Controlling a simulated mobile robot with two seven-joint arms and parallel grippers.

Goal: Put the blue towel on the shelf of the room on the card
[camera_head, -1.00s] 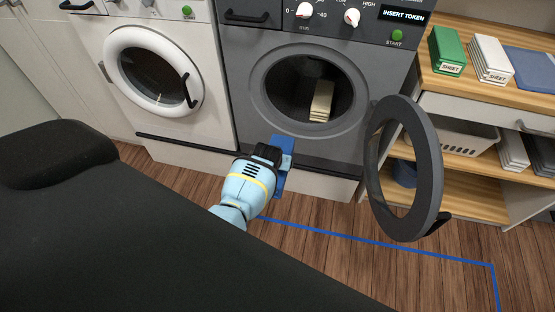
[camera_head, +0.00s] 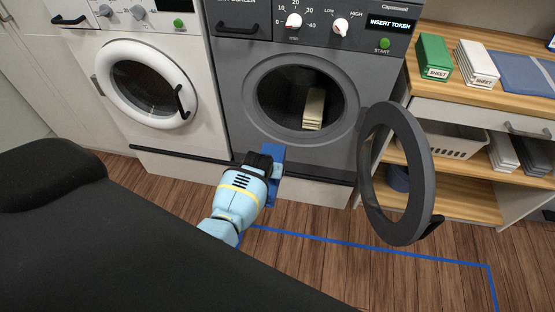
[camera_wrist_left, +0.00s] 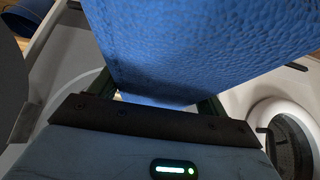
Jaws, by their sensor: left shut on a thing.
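My left gripper (camera_head: 268,162) is shut on the blue towel (camera_head: 273,152), in front of the grey machine, below its open drum. In the left wrist view the blue towel (camera_wrist_left: 200,45) fills the upper middle, between the fingers; its far end is out of that view. In the head view my gripper hides part of the towel. The shelf unit (camera_head: 455,190) with wooden boards stands at the right. No card with a room on it can be made out. My right gripper is not in view.
The grey machine's round door (camera_head: 425,180) stands open between my gripper and the shelf unit. A cream folded cloth (camera_head: 314,108) is in the drum. Green (camera_head: 434,58) and white (camera_head: 478,64) sheet stacks and a blue flat item (camera_head: 525,75) lie on the counter. Blue tape (camera_head: 370,248) marks the floor.

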